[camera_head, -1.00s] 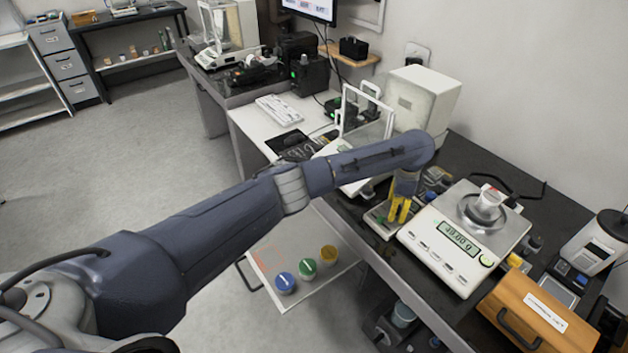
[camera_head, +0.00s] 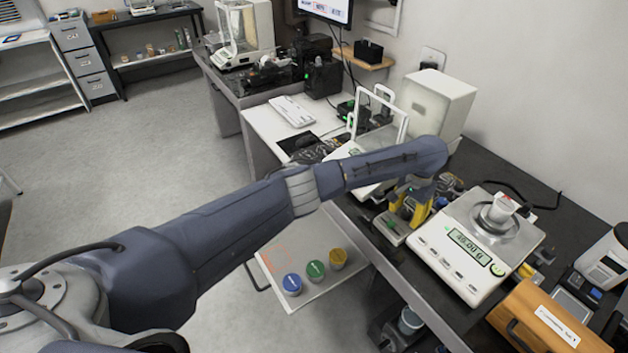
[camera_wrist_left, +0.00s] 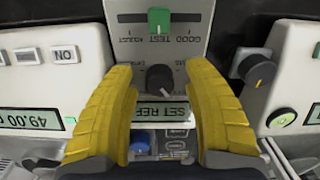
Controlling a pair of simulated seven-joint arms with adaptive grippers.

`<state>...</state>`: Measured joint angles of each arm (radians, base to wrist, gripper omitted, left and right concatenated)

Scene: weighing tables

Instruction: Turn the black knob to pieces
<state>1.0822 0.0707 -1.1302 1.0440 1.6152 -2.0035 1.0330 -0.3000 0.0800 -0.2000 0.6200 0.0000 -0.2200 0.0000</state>
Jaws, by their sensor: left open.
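The black knob (camera_wrist_left: 160,79) sits on a light grey panel (camera_wrist_left: 190,50) with a green switch (camera_wrist_left: 159,20) and small printed labels. The labels around the knob are too small to read surely. A display reading "SET REF" (camera_wrist_left: 162,112) shows between the fingers. In the head view my left gripper (camera_head: 408,215) is over the small device (camera_head: 391,229); the knob is hidden there. My right gripper is not in view.
A scale (camera_head: 450,262) reading 49.00 g with a cup (camera_head: 502,208) stands close to the right of the gripper. A second dark knob (camera_wrist_left: 257,70) is right of the fingers. A tray with colored discs (camera_head: 300,298) is pulled out below left.

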